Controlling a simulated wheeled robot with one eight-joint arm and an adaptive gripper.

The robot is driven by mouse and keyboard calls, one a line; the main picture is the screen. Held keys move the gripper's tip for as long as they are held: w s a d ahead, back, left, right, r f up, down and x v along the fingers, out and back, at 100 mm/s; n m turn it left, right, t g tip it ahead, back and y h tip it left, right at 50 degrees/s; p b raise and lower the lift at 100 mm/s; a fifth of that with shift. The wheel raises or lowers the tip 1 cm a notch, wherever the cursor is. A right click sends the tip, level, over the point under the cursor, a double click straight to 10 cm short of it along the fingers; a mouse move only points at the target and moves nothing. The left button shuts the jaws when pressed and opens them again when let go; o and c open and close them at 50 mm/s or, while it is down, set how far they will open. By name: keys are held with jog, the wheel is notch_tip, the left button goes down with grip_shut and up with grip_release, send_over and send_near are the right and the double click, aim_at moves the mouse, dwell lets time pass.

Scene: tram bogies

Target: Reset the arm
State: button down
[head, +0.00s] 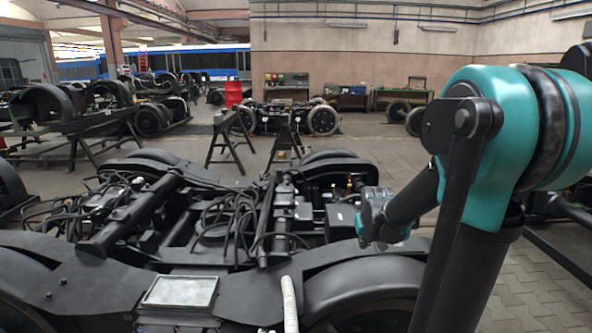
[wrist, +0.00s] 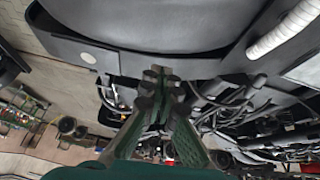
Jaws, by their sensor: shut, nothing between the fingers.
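My gripper (wrist: 160,75) shows in the wrist view, with its two green fingers brought together at the tips. Nothing is between them. The black bogie frame (wrist: 185,62) lies just beyond the fingertips in that view; I cannot tell the exact gap. In the head view my arm, with teal joints, stands at the right, bent, and its far end reaches over the right side of the bogie (head: 90,290). The fingertips cannot be made out in the head view.
The bogie carries cables, beams and a flat light plate (head: 180,291). A pale ribbed hose (head: 289,305) rises at its near edge and shows large in the wrist view (wrist: 285,30). Trestles (head: 228,140), a red drum (head: 233,94) and another bogie (head: 285,117) stand behind. Paved floor is open at right.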

jog(key=s+a+f, duration=0.1)
jog(key=s+f, duration=0.2)
jog(key=s, duration=0.8)
jog(key=s+a+f+g, duration=0.1)
jog(key=s+f, duration=0.3)
jog(key=s, duration=0.6)
jog(key=shift+s+a+f+g+y, duration=0.15)
jog(key=shift+s+a+g+y, duration=0.2)
jog(key=shift+a, duration=0.3)
jog(key=c, duration=2.2)
grip_release()
